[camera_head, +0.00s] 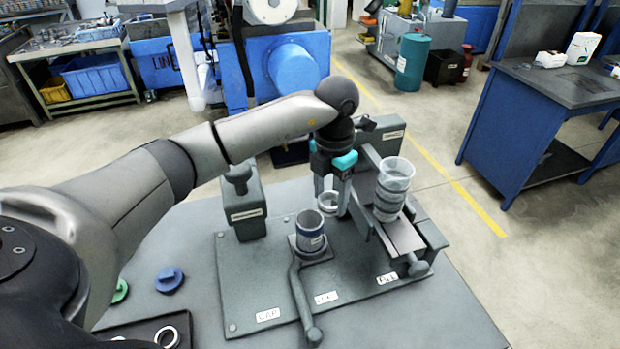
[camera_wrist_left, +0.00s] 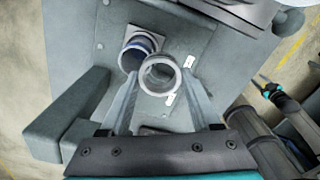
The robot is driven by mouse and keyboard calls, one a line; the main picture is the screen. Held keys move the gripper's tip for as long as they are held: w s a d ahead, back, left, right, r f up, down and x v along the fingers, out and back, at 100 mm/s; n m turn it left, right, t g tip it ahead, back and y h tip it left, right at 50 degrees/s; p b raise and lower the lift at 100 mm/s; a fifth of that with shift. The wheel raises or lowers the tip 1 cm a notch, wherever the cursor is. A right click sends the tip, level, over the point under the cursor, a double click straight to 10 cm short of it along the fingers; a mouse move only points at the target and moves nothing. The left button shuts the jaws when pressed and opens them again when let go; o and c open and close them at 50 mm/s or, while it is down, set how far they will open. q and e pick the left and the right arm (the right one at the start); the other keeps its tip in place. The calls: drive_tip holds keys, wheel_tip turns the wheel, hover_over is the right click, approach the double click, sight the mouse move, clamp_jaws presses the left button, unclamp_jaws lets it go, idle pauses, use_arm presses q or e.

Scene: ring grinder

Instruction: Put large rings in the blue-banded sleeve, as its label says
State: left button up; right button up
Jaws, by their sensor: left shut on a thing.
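My left gripper (camera_head: 333,207) is shut on a pale grey ring (camera_head: 327,201), held above the fixture plate. In the left wrist view the ring (camera_wrist_left: 160,75) sits between the fingertips, its hole facing the camera. The blue-banded sleeve (camera_head: 310,240) stands upright in a square holder on the plate, just left of and nearer than the ring. In the left wrist view the sleeve (camera_wrist_left: 138,52) is partly behind the ring, its open mouth and blue band showing. I cannot read its label. What looks like my right gripper (camera_wrist_left: 270,90) shows small at the right of the wrist view.
A clear stacked container (camera_head: 393,190) stands on the rail right of my gripper. A lever (camera_head: 303,300) runs forward from the sleeve's holder. A grey post (camera_head: 244,205) stands left. A blue cap (camera_head: 169,279), a green cap (camera_head: 121,291) and a loose ring (camera_head: 167,337) lie front left.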

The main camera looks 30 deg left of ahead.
wheel_tip(320, 180, up, 4)
drive_tip(key=p, duration=0.4)
use_arm(q)
drive_tip(key=a+f+n+b, duration=0.5)
drive_tip(key=f+n, duration=0.2)
drive_tip(key=n, duration=0.5)
use_arm(e)
drive_tip(key=shift+s+f, duration=0.15)
drive_tip(key=shift+f, duration=2)
use_arm(q)
drive_tip(key=shift+w, duration=0.1)
use_arm(e)
drive_tip(key=shift+r, duration=0.2)
use_arm(q)
drive_tip(key=o, duration=1.6)
drive_tip(key=shift+c, duration=0.2)
